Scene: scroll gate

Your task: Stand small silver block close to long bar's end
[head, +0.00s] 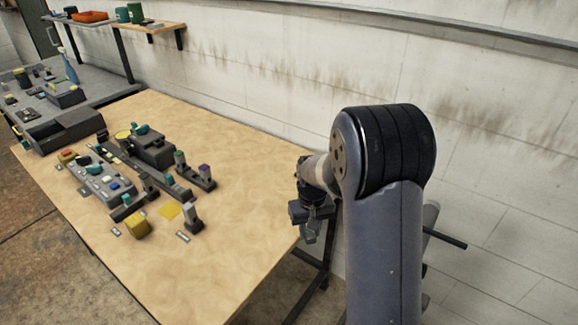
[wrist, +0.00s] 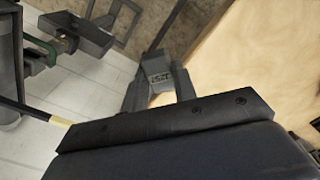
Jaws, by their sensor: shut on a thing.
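My gripper (head: 311,228) hangs over the right edge of the wooden table, away from the parts. In the wrist view my gripper (wrist: 160,90) is shut on a small grey piece, which I take as the small silver block (wrist: 160,77); its outline blends with the fingers. A long dark bar (head: 168,182) lies diagonally among the parts on the table. A grey upright block (head: 193,219) stands near the bar's front right end.
A panel with coloured buttons (head: 105,182) lies left of the bar. The table's right part is bare. The wall (head: 270,80) is close behind.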

